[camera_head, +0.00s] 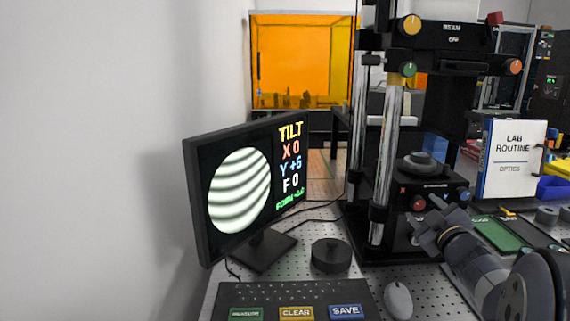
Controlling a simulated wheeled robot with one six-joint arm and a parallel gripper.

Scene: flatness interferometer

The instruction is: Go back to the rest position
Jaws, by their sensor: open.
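My gripper (432,226) is in front of the lower front panel of the interferometer (388,222), its arm reaching in from the lower right. Its jaws are open and I see nothing held between them. A red knob (418,203) shows just above and beyond the gripper; I cannot tell whether they touch. A blue knob (463,194) is to the right on the same panel. A dark round part (423,164) sits on the stage above. The monitor (246,185) at left shows curved fringes and the text TILT, X 0, Y +6, F 0.
A keyboard (290,295) with MEASURE, CLEAR and SAVE keys and a mouse (398,299) lie at the front. A black round puck (331,255) stands behind them. A LAB ROUTINE binder (514,158), green mat (500,234) and blue bin (553,189) are at right. An orange enclosure (303,62) is behind.

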